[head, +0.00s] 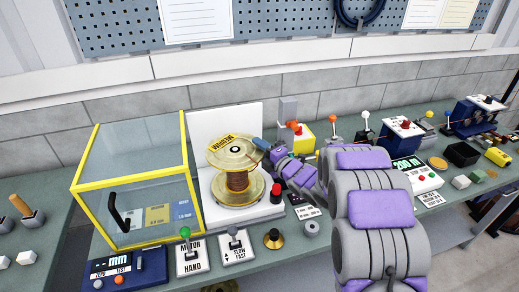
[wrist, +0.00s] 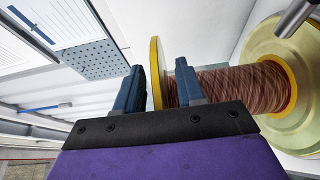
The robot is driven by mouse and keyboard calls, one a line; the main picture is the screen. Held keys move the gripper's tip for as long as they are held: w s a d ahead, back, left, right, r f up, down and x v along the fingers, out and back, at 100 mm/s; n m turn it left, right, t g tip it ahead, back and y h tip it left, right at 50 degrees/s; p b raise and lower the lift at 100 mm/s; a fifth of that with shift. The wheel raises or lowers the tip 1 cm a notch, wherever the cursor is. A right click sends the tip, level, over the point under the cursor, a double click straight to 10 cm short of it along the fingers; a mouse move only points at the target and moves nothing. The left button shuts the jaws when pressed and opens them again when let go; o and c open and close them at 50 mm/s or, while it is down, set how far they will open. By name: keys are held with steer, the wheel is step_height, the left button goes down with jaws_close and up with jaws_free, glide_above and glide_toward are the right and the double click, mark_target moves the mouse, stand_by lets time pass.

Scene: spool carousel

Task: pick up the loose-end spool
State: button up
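A large spool (head: 237,181) wound with copper-brown wire stands upright on a white stand, with pale yellow flanges and a yellow label on top. I see no loose wire end on it. In the wrist view its winding (wrist: 235,84) lies sideways at the right. My gripper (head: 260,144) is at the right edge of the top flange. In the wrist view my gripper (wrist: 157,90) has its two blue fingers apart, with the thin yellow rim of one flange (wrist: 157,72) between them. Gaps seem to show on both sides of the rim.
A yellow-framed clear box (head: 130,185) stands close on the left. A white panel (head: 225,118) rises behind the spool. A red-topped post (head: 276,193) stands right of the lower flange. Levers (head: 187,247) line the bench front. Several small parts lie at the right.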

steer(key=shift+a, duration=0.1)
steer(key=shift+a, duration=0.25)
steer(key=c, duration=0.5)
jaws_close()
steer(key=shift+d, duration=0.1)
steer(key=shift+d+f, duration=0.1)
steer(key=shift+f, duration=0.1)
